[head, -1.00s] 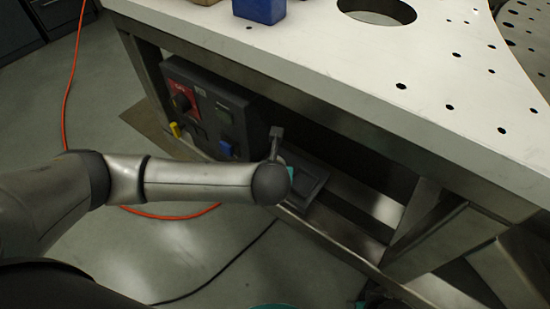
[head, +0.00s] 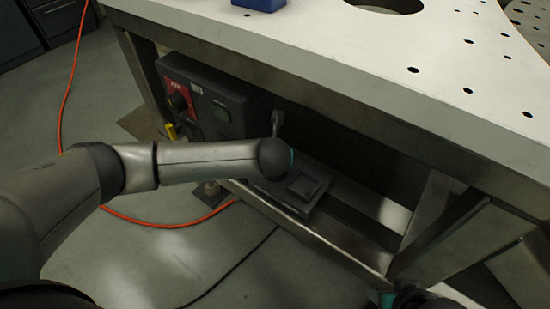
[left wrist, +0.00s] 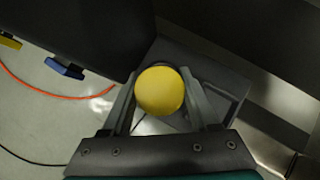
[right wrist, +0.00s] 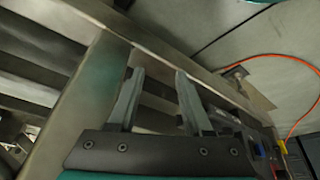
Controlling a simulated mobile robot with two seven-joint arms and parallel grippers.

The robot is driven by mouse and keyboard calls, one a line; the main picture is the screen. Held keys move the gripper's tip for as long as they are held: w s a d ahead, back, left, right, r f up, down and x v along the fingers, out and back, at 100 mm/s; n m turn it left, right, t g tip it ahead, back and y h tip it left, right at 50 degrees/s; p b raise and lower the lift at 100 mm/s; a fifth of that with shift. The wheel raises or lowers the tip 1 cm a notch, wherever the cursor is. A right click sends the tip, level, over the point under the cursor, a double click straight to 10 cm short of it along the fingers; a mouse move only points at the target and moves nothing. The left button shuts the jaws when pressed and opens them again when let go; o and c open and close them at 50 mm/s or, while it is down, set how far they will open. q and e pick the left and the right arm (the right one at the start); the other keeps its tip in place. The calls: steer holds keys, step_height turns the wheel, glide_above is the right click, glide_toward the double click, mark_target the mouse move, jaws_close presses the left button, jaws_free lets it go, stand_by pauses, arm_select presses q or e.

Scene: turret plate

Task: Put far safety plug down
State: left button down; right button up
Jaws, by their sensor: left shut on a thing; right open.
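My left gripper (left wrist: 160,98) is shut on a plug with a round yellow head (left wrist: 158,91). Only the head shows; what lies below it is hidden. The plug is in front of a dark grey tray (left wrist: 236,84) in the left wrist view; I cannot tell whether they touch. In the head view the tray (head: 326,178) lies on the low frame rail under the table, and my left forearm hides the gripper and plug. My right gripper (right wrist: 158,95) is open and empty, facing the table frame.
A dark control box (head: 210,100) hangs under the white table top (head: 330,55). A yellow plug (head: 171,131) is on its front; a blue part (left wrist: 64,68) shows in the left wrist view. An orange cable (head: 62,90) lies on the floor.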

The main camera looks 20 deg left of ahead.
arm_select(q)
steer(key=shift+w+f+b, duration=0.25)
steer(key=shift+f+b, duration=0.3)
steer(key=shift+f, duration=0.45)
steer(key=shift+w+a+r+g, duration=0.1)
steer(key=shift+w+r+g, duration=0.1)
steer(key=shift+w+g, duration=0.1)
steer(key=shift+b, duration=0.3)
steer(key=g+b, duration=0.1)
steer(key=w+g+b, duration=0.1)
steer(key=shift+a+g+h, duration=0.1)
steer(key=shift+g+h, duration=0.3)
steer(key=shift+f+b, duration=0.5)
steer(key=shift+f, duration=0.15)
arm_select(e)
steer(key=w+a+r+t+y, duration=0.2)
steer(key=w+a+t+y, duration=0.1)
steer(key=w+a+t, duration=0.2)
steer(key=shift+w+a+r+n+t+y, duration=0.15)
steer(key=shift+w+a+n+t+y, duration=0.2)
steer(key=shift+a+t, duration=0.9)
arm_select(q)
steer(key=shift+f, duration=0.15)
arm_select(e)
steer(key=shift+s+a+g, duration=0.1)
steer(key=shift+a+g, duration=0.05)
steer(key=shift+g, duration=0.1)
